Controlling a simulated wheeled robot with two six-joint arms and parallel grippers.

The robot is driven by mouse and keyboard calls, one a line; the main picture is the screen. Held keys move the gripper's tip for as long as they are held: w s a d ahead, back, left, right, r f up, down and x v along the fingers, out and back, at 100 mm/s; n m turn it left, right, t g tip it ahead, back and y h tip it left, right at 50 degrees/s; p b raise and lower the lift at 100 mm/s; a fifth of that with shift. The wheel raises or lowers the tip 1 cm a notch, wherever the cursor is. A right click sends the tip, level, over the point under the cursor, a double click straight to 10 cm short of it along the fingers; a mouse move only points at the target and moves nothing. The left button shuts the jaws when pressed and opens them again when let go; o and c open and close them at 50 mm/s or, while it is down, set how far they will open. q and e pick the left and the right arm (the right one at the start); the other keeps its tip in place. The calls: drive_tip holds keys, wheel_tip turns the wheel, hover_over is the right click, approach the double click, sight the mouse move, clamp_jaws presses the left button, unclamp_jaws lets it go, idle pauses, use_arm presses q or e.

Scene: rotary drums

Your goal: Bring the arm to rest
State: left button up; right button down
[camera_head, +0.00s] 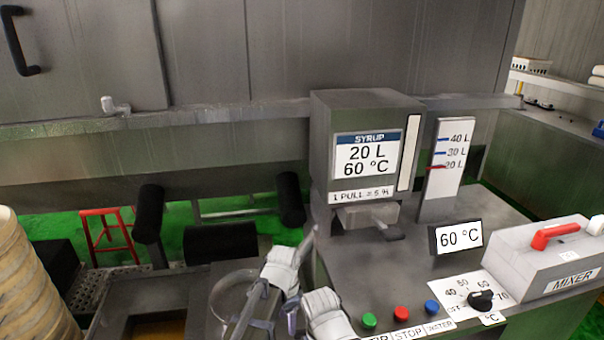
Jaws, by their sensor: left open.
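My left gripper (268,312) is low in the middle of the head view, with pale knuckle-like parts and thin grey-blue fingers. It is open, and I see nothing between its fingers. It is in front of the left edge of the grey machine bench (375,268), beside a round metal drum opening (232,297). Its lower part is cut off by the frame.
On the bench stand a syrup dispenser (326,150) reading 20 L and 60 °C, a level gauge (447,165), a 60 °C display (458,238), a dial (481,300), and green, red and blue buttons (401,313). A mixer box (550,265) with a red lever is at right. A red stool (108,235) stands at left.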

use_arm(q)
drive_tip(key=s+a+n, duration=0.8)
drive_tip(key=a+n, duration=0.4)
drive_tip(key=a, duration=0.1)
drive_tip(key=s+d+r+m+p, duration=0.1)
drive_tip(key=s+d+r+p, duration=0.1)
drive_tip(key=d+r+p, duration=0.2)
drive_tip(key=s+d+r+m+y+p, duration=0.1)
drive_tip(key=s+d+r+m+p, duration=0.1)
drive_tip(key=d, duration=0.5)
wheel_tip(320, 180, up, 2)
drive_tip(key=shift+s+r+m+p, duration=0.2)
drive_tip(key=shift+s+m+p, duration=0.1)
drive_tip(key=shift+s+p, duration=0.7)
drive_tip(key=shift+w, duration=0.2)
